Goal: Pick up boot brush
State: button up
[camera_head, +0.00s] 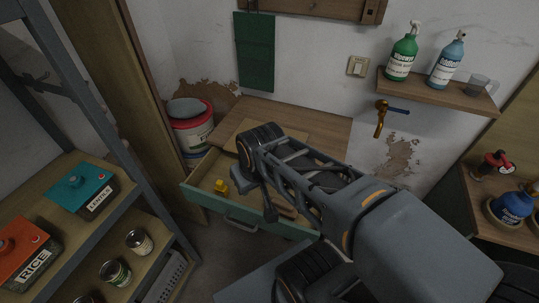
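I cannot clearly identify a boot brush in this view. An open green drawer (252,226) sticks out below a wooden tabletop (325,128). A small yellow object (222,186) lies inside it, on the left. A pale wooden piece (287,211) shows partly in the drawer behind my arm; I cannot tell what it is. My arm reaches from the lower right over the tabletop and bends down at the drawer. My gripper (270,213) seems to be the dark end over the drawer; its fingers cannot be made out. My arm hides much of the drawer.
A bucket (194,125) stands left of the table. A wall shelf (437,93) with bottles and a brass tap (380,118) are at right.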

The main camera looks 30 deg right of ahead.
aim_at(285, 210)
jog(key=u, duration=1.75)
jog(key=k, duration=0.65)
jog(key=z, duration=1.3)
